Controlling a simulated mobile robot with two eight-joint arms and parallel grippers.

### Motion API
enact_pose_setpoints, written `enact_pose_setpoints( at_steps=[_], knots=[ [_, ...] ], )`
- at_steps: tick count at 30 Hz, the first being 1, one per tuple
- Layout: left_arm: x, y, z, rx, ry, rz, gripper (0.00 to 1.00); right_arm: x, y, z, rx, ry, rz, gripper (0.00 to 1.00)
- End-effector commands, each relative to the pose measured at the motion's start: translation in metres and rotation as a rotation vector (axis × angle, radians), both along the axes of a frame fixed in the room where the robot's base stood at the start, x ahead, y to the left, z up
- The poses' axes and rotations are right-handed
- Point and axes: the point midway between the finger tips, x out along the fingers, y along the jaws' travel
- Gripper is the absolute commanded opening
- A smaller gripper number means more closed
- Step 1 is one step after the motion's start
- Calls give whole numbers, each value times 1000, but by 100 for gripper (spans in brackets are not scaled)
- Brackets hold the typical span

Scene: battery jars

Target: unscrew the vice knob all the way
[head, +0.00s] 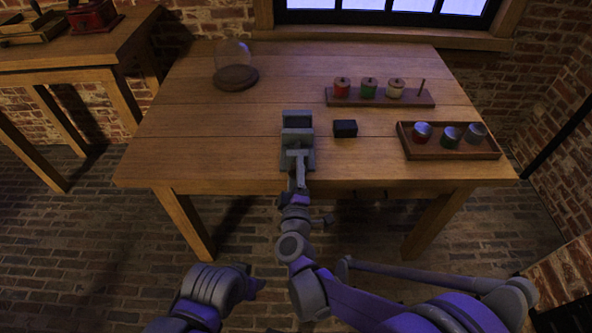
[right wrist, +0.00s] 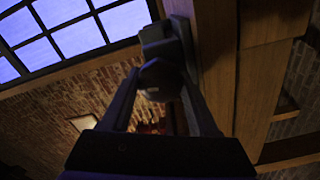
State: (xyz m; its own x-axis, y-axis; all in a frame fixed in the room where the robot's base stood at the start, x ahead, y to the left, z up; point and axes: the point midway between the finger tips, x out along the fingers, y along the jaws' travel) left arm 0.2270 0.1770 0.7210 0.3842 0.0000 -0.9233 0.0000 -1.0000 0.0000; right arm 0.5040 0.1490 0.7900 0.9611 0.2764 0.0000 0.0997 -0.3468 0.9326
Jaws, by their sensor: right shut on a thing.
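The grey vice (head: 298,122) stands near the front edge of the wooden table in the head view; it also shows in the right wrist view (right wrist: 160,32). My right gripper (head: 298,160) reaches it from the front, with its fingers against the near side. In the right wrist view my right gripper (right wrist: 160,88) is shut on a dark round knob (right wrist: 160,76) at the near end of the vice. My gripper covers the knob in the head view. My left gripper (head: 252,284) hangs low in front of the table, apart from everything; its fingers are unclear.
A small black block (head: 345,128) lies just right of the vice. A tray (head: 452,154) of jars is at the right. A glass dome (head: 235,62) stands back left. The table's left front is clear.

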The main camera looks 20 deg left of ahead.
Motion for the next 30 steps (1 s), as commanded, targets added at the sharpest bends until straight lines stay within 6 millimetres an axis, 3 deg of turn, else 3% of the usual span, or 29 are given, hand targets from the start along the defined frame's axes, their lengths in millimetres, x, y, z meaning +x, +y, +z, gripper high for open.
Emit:
enact_pose_setpoints(
  at_steps=[9,24,25,30],
  knots=[
    [0,0,0,0,0,0,50,0,0,0,-102,-30,0,5],
    [0,0,0,0,0,0,50,0,0,0,-121,-36,0,5],
    [0,0,0,0,0,0,50,0,0,0,-121,-36,0,64],
    [0,0,0,0,0,0,50,0,0,0,-119,-34,0,90]
  ],
)
